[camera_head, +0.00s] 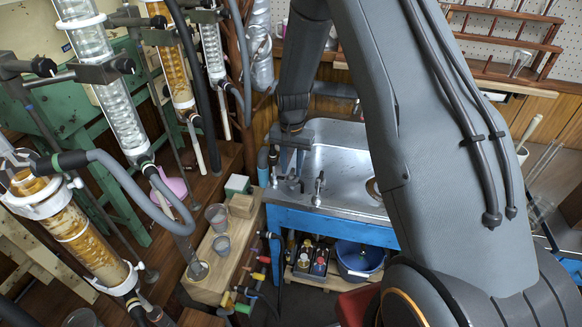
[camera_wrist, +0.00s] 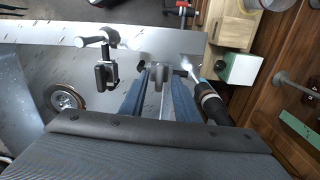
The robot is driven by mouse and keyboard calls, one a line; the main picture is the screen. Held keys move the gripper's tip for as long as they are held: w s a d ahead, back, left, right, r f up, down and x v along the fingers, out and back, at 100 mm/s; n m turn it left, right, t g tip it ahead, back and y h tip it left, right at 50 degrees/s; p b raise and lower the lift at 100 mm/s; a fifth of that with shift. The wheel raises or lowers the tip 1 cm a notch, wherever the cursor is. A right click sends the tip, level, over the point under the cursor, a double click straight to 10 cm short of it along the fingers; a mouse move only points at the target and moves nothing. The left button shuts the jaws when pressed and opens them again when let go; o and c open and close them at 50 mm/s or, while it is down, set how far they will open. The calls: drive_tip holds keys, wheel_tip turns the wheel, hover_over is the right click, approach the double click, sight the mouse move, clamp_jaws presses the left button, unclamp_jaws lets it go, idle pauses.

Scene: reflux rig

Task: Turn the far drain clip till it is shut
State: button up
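My gripper (camera_head: 291,158) points down over the left rim of the steel sink. In the wrist view its two bluish fingers (camera_wrist: 160,98) are apart, one on each side of a small grey fitting (camera_wrist: 158,77). A gap shows beside the fitting, and contact cannot be told. I cannot tell for sure whether this fitting is the far drain clip, or whether it is turned open or shut. A dark hose end with a pale tip (camera_wrist: 208,98) lies just right of the fingers.
A tap with a lever (camera_wrist: 105,68) stands left of the fingers. The steel sink (camera_head: 335,160) has a round drain (camera_wrist: 64,99). Glass columns (camera_head: 100,90) and hoses crowd the left. A wooden bench (camera_head: 215,285) holds beakers; coloured valve handles (camera_head: 255,277) sit beside it.

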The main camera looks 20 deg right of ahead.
sight(292, 172)
wheel_tip(292, 172, up, 7)
drive_tip(key=shift+f+b, duration=0.1)
drive_tip(key=shift+b, duration=0.75)
drive_tip(key=shift+r, duration=0.5)
drive_tip(key=s+r+n, duration=0.3)
drive_tip(key=s, duration=0.9)
drive_tip(key=s+r+n+t, duration=0.1)
drive_tip(key=s+r+n, duration=0.2)
drive_tip(key=s, duration=1)
drive_tip(key=shift+a+r+n, duration=0.15)
drive_tip(key=shift+r+n, duration=0.15)
drive_tip(key=shift+r, duration=0.45)
drive_tip(key=shift+o, duration=0.3)
